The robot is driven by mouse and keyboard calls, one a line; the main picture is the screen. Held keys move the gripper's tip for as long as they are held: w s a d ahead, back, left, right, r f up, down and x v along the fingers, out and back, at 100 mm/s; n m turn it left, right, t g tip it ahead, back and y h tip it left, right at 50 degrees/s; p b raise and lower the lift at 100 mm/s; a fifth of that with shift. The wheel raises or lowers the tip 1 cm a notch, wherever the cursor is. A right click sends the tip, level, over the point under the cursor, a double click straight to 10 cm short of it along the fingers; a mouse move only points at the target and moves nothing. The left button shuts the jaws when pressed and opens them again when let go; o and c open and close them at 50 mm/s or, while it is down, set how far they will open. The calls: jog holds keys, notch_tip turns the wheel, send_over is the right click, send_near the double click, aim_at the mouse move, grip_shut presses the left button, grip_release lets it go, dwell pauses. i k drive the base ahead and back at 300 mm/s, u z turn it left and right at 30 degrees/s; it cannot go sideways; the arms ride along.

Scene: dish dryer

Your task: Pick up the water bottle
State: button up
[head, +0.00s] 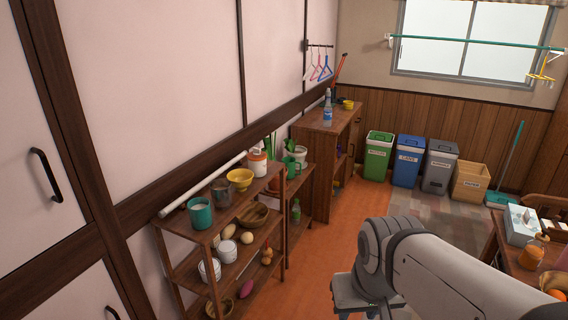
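A clear water bottle (327,108) with a blue label stands upright on top of the brown wooden cabinet (318,125) against the left wall, towards the back. A small yellow item stands close to its right. My arm shows at the lower right, and my gripper is out of view, so nothing of its fingers can be seen. The visible part of my arm is well apart from the bottle.
A wooden shelf (190,236) with cups, bowls and food stands at the front left. Several bins, including a green one (378,155), line the back wall. A table (517,256) with items is at right. Orange floor (340,238) lies open between.

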aim_at(328, 111)
jog(key=i, duration=0.95)
jog(key=z, duration=0.45)
jog(key=i, duration=0.75)
jog(key=z, duration=0.6)
jog(key=i, duration=1.55)
jog(key=u, duration=0.5)
jog(key=i, duration=1.1)
jog(key=u, duration=0.7)
jog(key=k, duration=0.9)
jog(key=u, duration=0.1)
